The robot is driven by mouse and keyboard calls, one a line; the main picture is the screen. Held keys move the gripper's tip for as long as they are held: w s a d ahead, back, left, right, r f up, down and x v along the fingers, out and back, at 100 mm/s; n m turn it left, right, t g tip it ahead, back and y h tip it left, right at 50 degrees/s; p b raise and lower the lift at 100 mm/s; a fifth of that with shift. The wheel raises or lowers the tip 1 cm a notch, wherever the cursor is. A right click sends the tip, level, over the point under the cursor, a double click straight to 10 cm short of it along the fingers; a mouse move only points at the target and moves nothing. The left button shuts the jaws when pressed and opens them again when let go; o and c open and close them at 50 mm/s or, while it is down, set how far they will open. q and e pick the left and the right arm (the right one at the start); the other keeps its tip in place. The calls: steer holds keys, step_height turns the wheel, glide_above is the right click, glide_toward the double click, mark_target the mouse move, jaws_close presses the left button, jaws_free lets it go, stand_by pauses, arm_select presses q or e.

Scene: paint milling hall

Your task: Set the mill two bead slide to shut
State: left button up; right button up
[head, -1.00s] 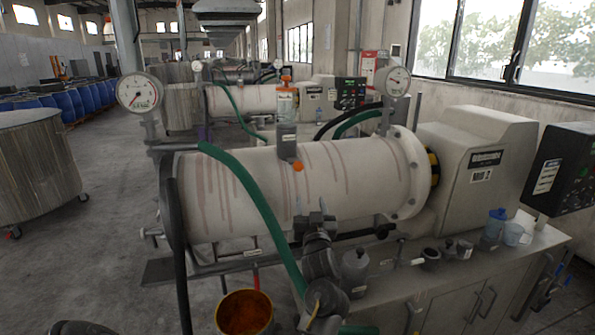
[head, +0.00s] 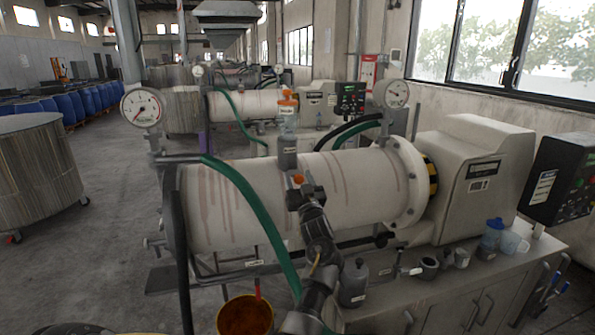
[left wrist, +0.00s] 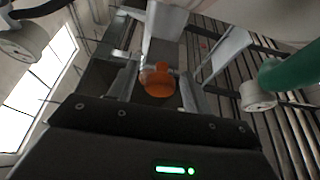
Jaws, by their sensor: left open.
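Mill two is the cream horizontal cylinder (head: 345,185) with a labelled drive housing (head: 480,165) at its right. A clear bead hopper (head: 288,118) with an orange cap stands on top of the cylinder. The bead slide sits at the hopper's grey foot (head: 287,152); its orange knob (head: 297,180) sticks out toward me. My left gripper (head: 306,192) is right at the knob, partly covering it. In the left wrist view the knob (left wrist: 158,80) lies between the two spread, open fingers. I cannot tell whether they touch it. My right gripper is not in view.
A green hose (head: 245,190) drapes over the cylinder just left of my left arm. Pressure gauges stand at the left (head: 142,107) and right (head: 397,93). A grey bottle (head: 354,282) and several small items stand on the bench.

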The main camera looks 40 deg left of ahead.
arm_select(q)
steer(key=shift+x, duration=0.8)
steer(key=shift+c, duration=0.4)
